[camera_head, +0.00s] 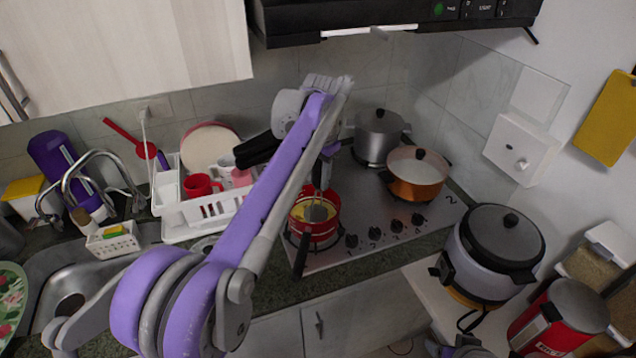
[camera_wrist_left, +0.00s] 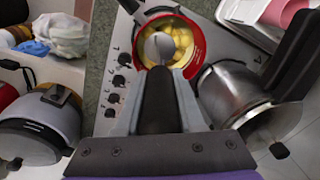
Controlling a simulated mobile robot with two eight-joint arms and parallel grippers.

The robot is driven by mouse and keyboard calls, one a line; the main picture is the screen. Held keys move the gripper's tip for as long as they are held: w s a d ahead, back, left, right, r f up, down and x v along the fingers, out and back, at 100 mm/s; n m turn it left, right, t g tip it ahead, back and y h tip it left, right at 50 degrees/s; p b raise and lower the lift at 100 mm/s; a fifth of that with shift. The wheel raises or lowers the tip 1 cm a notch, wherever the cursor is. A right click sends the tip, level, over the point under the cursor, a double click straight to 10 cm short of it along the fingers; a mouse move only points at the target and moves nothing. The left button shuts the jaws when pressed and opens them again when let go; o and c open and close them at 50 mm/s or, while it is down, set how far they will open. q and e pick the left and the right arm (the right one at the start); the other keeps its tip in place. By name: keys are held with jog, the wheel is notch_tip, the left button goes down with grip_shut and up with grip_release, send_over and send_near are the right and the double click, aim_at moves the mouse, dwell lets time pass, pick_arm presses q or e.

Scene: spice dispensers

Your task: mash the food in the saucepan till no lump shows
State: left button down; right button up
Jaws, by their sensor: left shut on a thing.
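The red saucepan (camera_head: 329,229) stands on the front left of the hob, its dark handle pointing toward me. It also shows in the left wrist view (camera_wrist_left: 198,50), with several yellow food lumps (camera_wrist_left: 182,40) in it. A grey masher (camera_wrist_left: 158,47) has its round head over the food, inside the saucepan's rim; how deep it sits I cannot tell. It also shows in the head view (camera_head: 318,212). My left gripper (camera_head: 323,168) is shut on the masher above the saucepan. A grey piece at the bottom edge looks like my right gripper (camera_head: 458,346), mostly cut off.
A copper pot (camera_head: 415,188) and a steel pot (camera_head: 378,150) stand on the hob. A steel vessel (camera_wrist_left: 235,92) with a black handle stands close by the saucepan. A dish rack (camera_head: 180,228) is left of the hob, a rice cooker (camera_head: 480,265) right of it.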

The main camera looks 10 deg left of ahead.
pick_arm(q)
jog(key=shift+s+r, duration=0.1)
jog(key=shift+r, duration=0.1)
jog(key=shift+w, duration=0.2)
jog(key=w, duration=0.3)
jog(key=shift+w+a, duration=0.1)
jog(key=shift+a, duration=0.05)
jog(key=shift+f, duration=0.1)
